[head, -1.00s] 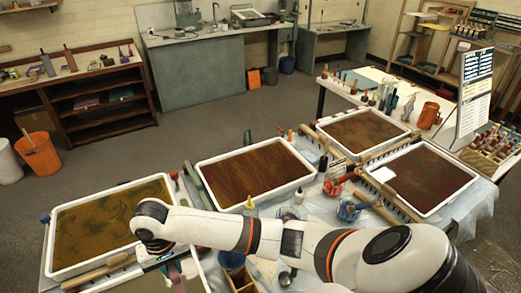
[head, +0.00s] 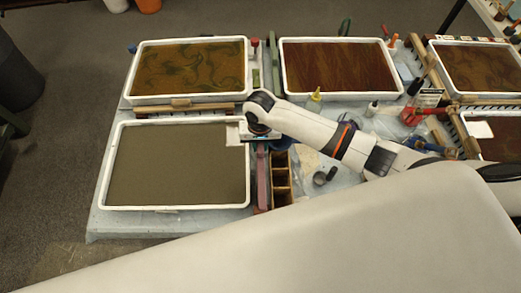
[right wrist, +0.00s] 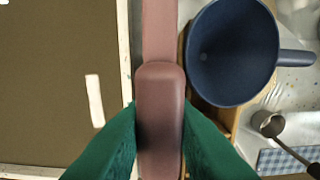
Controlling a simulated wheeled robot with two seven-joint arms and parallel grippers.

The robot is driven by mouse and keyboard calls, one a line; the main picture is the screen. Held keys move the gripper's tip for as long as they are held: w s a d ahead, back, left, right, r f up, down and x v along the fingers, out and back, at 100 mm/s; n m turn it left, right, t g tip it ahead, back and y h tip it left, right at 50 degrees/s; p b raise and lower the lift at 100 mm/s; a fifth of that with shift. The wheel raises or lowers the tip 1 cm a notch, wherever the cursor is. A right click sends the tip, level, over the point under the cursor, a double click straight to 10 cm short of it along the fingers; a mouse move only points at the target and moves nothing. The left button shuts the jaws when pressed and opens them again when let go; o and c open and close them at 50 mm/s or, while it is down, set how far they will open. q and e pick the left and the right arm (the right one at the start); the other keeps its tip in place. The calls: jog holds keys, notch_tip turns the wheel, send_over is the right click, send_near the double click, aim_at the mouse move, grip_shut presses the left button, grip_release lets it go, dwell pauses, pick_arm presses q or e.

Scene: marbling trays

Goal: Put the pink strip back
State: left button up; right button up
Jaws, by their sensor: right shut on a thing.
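The pink strip (head: 262,182) lies lengthwise just right of the front tray's right rim in the head view. In the right wrist view the strip (right wrist: 160,28) runs up the middle, with a thicker rounded piece nearer the camera. My right gripper (head: 262,138) is over its far part in the head view. In the right wrist view its green fingers (right wrist: 160,135) press on both sides of the thick piece, shut on it. Whether the strip is lifted or still resting I cannot tell. My left gripper is not in view.
The front tray (head: 105,165) of grey-brown liquid is left of the strip. A wooden divided box (head: 281,180) and a dark blue cup (right wrist: 232,50) are close on its right. The swirled tray (head: 127,82) and red-brown tray (head: 284,70) are behind.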

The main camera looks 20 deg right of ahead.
jog(key=shift+f, duration=2.4)
jog(key=o, duration=0.6)
jog(key=shift+f, duration=0.15)
notch_tip(320, 180, up, 12)
jog(key=shift+r, duration=0.2)
